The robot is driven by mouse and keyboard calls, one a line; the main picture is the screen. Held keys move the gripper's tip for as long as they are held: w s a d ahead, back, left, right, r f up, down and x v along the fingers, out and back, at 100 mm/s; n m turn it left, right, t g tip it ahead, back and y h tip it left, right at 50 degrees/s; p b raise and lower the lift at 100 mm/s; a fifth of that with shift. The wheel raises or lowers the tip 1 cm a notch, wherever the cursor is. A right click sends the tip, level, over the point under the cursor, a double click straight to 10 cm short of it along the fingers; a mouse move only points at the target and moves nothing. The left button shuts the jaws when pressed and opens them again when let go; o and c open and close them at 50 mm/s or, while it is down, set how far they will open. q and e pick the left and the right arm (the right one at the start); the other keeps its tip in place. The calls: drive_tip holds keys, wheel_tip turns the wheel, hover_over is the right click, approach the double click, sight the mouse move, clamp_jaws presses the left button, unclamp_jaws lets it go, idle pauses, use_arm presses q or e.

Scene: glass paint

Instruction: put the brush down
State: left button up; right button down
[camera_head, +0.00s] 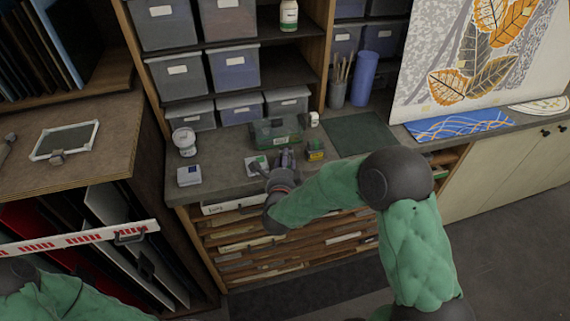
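My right gripper (285,160) is low over the front of the grey worktop (225,178), its fingers pointing toward the back. Its fingers are small and dark here, so I cannot tell whether they are open or shut. I cannot make out a brush in or beside it. Several brushes (343,68) stand upright in a grey cup (337,94) at the back of the worktop. My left arm shows only in the bottom left corner, and its gripper is not in view.
A green transparent box (275,132) stands just behind my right gripper. A small pale item (256,165) lies left of it, and a small dark green jar (315,151) stands right. A white tub (185,142) is further left. A green mat (358,134) lies bare at right.

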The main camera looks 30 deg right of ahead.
drive_tip(key=shift+f, duration=0.1)
drive_tip(key=c, duration=0.7)
unclamp_jaws()
drive_tip(key=shift+o, duration=0.2)
